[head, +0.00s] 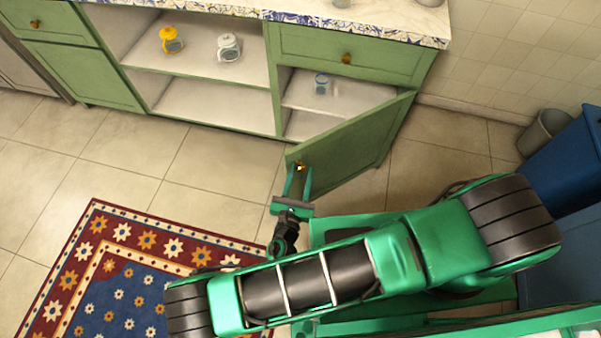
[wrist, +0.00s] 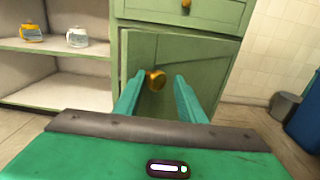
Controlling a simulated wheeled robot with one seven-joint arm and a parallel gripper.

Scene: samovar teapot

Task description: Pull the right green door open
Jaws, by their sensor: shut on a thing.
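The right green door (head: 352,145) stands open, swung out from the lower cabinet with its hinge side at the right. Its brass knob (head: 299,165) is near the free edge. My gripper (head: 299,174) is shut on the knob, one finger on each side. The wrist view shows the knob (wrist: 156,79) between the fingertips and the door (wrist: 205,66) in front of me. Behind the door, the head view shows an inner shelf (head: 350,97) with a small glass jar (head: 322,84). The lower part of the compartment is partly hidden by the door.
A green drawer (head: 400,58) is above the door. Open shelves at the left hold a yellow-lidded jar (head: 170,41) and a white-lidded jar (head: 229,47). A patterned rug (head: 130,270) lies on the floor at lower left. A grey bin (head: 545,132) and a blue bin (head: 565,155) stand at the right.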

